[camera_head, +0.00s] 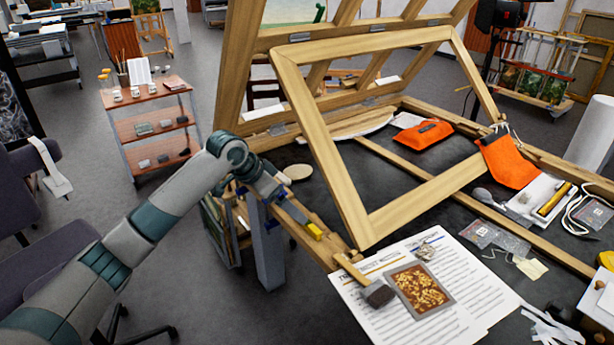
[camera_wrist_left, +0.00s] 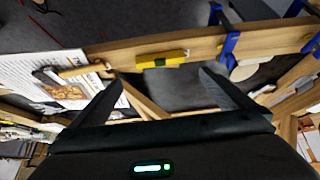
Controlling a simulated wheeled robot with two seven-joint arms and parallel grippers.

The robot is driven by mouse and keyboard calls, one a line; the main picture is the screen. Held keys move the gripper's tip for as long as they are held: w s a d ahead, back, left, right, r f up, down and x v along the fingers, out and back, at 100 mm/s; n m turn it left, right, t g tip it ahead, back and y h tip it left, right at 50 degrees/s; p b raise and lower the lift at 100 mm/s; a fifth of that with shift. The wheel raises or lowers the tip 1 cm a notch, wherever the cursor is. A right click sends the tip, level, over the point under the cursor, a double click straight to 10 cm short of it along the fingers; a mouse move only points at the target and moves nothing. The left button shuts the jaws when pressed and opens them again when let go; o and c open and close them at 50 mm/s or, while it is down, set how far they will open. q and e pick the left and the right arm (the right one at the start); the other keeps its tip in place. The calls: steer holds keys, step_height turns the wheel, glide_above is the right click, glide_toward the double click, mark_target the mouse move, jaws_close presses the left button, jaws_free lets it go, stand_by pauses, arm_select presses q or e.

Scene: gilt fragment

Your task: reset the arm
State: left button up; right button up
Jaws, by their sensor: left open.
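My left arm reaches in from the left in the head view. Its gripper (camera_head: 268,188) is over the wooden edge of the workbench, partly hidden behind its own wrist. In the left wrist view the two dark fingers (camera_wrist_left: 162,80) are spread wide with nothing between them. A yellow tool, perhaps a small level (camera_wrist_left: 162,59), lies on the wooden beam beyond the fingertips; its yellow end also shows in the head view (camera_head: 314,230). The gilt fragment (camera_head: 420,290) lies on printed sheets at the front of the bench, right of the gripper. My right gripper is not in view.
A tilted wooden frame (camera_head: 353,190) stands over the bench just right of my gripper. A wooden-handled block or brush (camera_head: 379,294) lies beside the fragment. Orange pouches (camera_head: 423,135) lie farther back. A shelf cart (camera_head: 152,126) stands left on open floor.

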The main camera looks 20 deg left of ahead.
arm_select(q)
steer(key=s+d+f, duration=0.5)
steer(key=s+f, duration=0.5)
steer(key=s+d+f, duration=0.4)
steer(key=s+f, duration=0.5)
steer(key=s, duration=0.1)
steer(key=s+a+f+n+g+y, duration=0.1)
steer(key=s+a+f+n+y, duration=0.15)
steer(key=s, duration=1.05)
steer(key=s+a+f+n+g+y, duration=0.1)
steer(key=s+a+f+n, duration=0.15)
steer(key=s, duration=1.15)
step_height(320, 180, down, 29)
steer(key=s+g+b, duration=0.1)
steer(key=b, duration=0.1)
steer(key=s+a+f+g+b, duration=0.1)
steer(key=s+a+f, duration=0.2)
steer(key=s+f, duration=1.5)
steer(key=shift+f, duration=0.6)
